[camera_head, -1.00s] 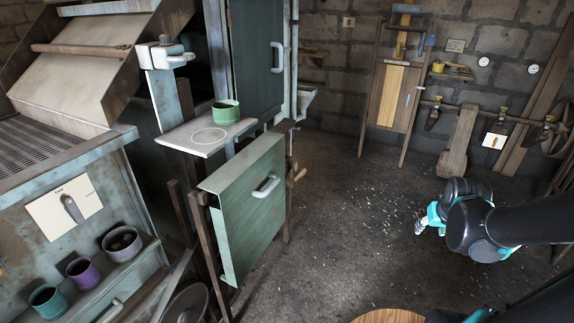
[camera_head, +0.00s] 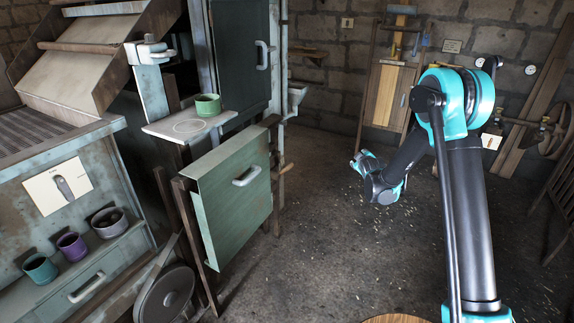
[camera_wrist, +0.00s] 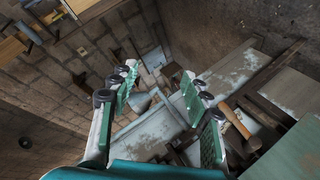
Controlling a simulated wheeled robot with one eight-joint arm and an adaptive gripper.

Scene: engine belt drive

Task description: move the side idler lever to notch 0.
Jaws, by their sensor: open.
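My gripper (camera_head: 366,164) is out over the open floor, right of the green panel, and does not touch anything. In the wrist view my gripper (camera_wrist: 162,76) is open, with two green-padded fingers apart and nothing between them. No lever is clearly marked as the side idler lever. A short wooden handle (camera_head: 284,169) sticks out at the right side of the machine's frame, left of my gripper. A similar brown handle (camera_wrist: 236,121) shows beside the right finger in the wrist view. A grey lever (camera_head: 63,187) sits on a cream plate on the machine's front. Notch marks are not readable.
A green panel (camera_head: 232,205) with a white handle stands in front of the machine. A green cup (camera_head: 208,105) stands on a small shelf (camera_head: 160,130). Several cups stand on a ledge at lower left. The floor (camera_head: 330,235) right of the panel is clear.

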